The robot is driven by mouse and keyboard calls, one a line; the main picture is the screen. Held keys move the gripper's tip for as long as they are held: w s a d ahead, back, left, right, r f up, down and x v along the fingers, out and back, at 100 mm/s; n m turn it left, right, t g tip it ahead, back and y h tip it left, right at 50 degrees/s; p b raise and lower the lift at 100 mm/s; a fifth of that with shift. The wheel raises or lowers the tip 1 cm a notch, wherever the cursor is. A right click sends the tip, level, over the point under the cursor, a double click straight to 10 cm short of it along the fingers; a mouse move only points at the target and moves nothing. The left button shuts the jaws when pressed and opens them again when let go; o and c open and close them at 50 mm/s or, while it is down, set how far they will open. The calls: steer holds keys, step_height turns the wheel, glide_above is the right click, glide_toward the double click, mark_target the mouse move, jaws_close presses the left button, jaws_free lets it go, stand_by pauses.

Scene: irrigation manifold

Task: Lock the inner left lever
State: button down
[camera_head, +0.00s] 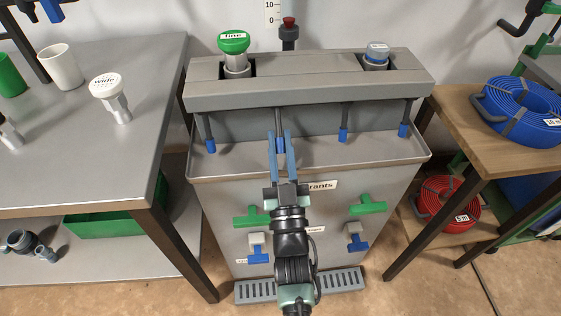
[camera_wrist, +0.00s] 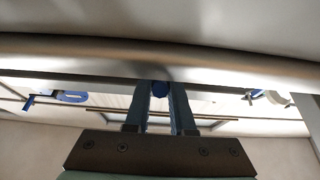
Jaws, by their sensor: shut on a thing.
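The inner left lever (camera_head: 278,117) is a dark rod with a blue tip, hanging from the grey manifold's front, second from the left. My gripper (camera_head: 280,140) reaches up over the basin's front edge, with its two blue-grey fingers closed around the lever's lower end. In the wrist view the lever's round blue tip (camera_wrist: 160,88) sits between the fingers. My fingers hide part of the gripped lever.
The basin's front rim (camera_head: 240,176) lies below my fingers. Green handles (camera_head: 367,204) and blue handles (camera_head: 258,254) stick out of the front panel. A steel table (camera_head: 90,150) stands at left, a wooden table (camera_head: 470,130) with a blue hose coil (camera_head: 518,110) at right.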

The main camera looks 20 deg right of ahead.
steer(key=shift+w+f+t+b, duration=0.25)
steer(key=shift+f+b, duration=0.2)
steer(key=shift+b, duration=0.8)
steer(key=shift+r+t+b, duration=0.1)
steer(key=shift+t+b, duration=0.15)
steer(key=shift+b, duration=0.15)
steer(key=c, duration=0.8)
jaws_free()
steer(key=shift+o, duration=0.2)
steer(key=p+v, duration=0.1)
steer(key=v, duration=1.1)
steer(key=shift+s+f, duration=0.3)
steer(key=shift+a, duration=0.1)
